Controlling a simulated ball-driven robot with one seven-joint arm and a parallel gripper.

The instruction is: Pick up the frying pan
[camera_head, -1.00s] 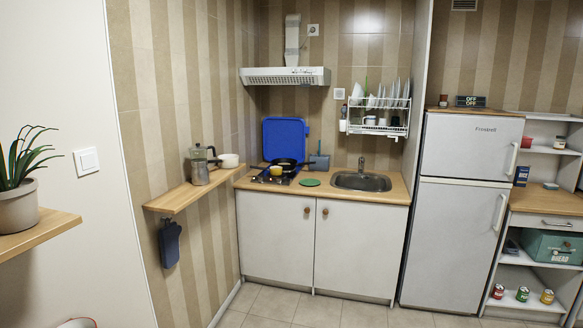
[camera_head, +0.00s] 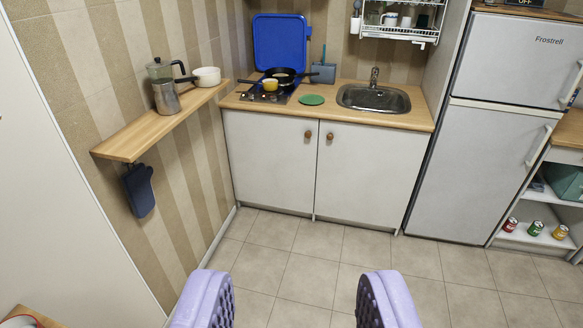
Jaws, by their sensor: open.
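The blue hob lid (camera_head: 280,43) stands raised against the wall behind. My gripper (camera_head: 286,303) shows at the bottom of the view, its two lilac fingers wide apart with nothing between them. It is well short of the counter, above the tiled floor.
A wooden wall shelf (camera_head: 160,130) on the left holds a moka pot (camera_head: 166,95) and a white pot (camera_head: 207,77). A green round mat (camera_head: 311,100) and the sink (camera_head: 373,98) lie right of the hob. The floor (camera_head: 310,255) before the cabinet is clear.

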